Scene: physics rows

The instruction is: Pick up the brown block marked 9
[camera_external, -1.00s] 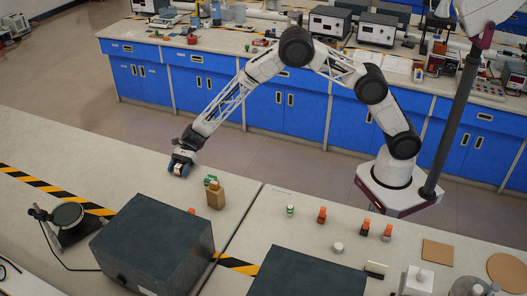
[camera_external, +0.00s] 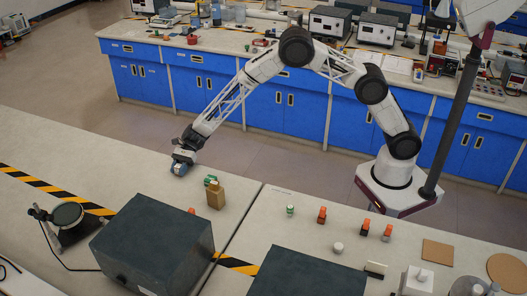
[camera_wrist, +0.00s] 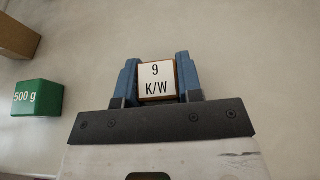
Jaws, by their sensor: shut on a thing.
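The brown block (camera_wrist: 157,82) shows in the wrist view with a white top face marked "9 K/W" and thin brown edges. My gripper (camera_wrist: 159,78) is shut on it, with one blue finger against its left side and one against its right. In the external view my gripper (camera_external: 180,168) is low over the left part of the near bench, and the block cannot be made out between the fingers. I cannot tell whether the block touches the bench.
A large dark box (camera_external: 155,245) stands nearer the camera. The bench left of my gripper is clear.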

